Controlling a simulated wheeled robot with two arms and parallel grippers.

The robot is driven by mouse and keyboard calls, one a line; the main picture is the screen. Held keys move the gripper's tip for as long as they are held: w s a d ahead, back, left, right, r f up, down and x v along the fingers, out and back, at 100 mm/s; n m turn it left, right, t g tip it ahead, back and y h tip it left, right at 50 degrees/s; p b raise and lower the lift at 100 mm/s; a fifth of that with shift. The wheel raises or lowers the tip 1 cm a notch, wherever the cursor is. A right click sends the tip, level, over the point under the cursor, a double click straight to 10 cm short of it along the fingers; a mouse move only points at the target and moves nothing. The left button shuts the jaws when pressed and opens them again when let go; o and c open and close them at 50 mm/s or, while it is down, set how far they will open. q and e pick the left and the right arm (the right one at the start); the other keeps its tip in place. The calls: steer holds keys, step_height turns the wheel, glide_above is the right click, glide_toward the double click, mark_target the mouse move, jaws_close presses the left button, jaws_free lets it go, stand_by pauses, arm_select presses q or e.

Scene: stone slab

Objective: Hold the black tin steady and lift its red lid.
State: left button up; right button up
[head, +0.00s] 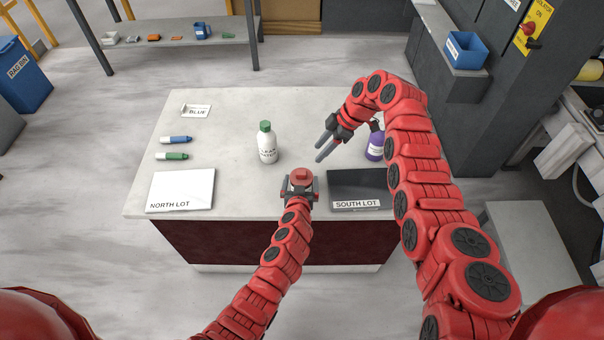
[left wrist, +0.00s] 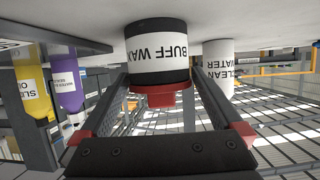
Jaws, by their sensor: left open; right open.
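The black tin (left wrist: 157,28) has a white "BUFF WAX" label and shows upside down in the left wrist view. Its red lid (left wrist: 158,97) has a raised knob. In the head view the lid (head: 302,175) shows at the front middle of the slab, and the tin body is mostly hidden by my gripper. My left gripper (head: 301,186) is open, with one finger on each side of the tin; in the wrist view I cannot tell whether the fingers (left wrist: 160,78) touch it. My right gripper (head: 319,150) is open and empty, behind and right of the tin.
The white bottle (head: 267,147) stands behind the tin. The purple bottle (head: 375,146) stands beside my right arm. The dark South Lot panel (head: 358,182) lies right of the tin, the white North Lot panel (head: 182,188) far left. Two markers (head: 174,156) lie at left.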

mark_target(302, 179)
arm_select(q)
steer(key=x, duration=0.3)
steer(key=shift+w, duration=0.1)
steer(key=shift+w+f, duration=0.35)
steer(key=shift+w, duration=0.3)
jaws_close()
stand_by(0.5)
stand_by(0.9)
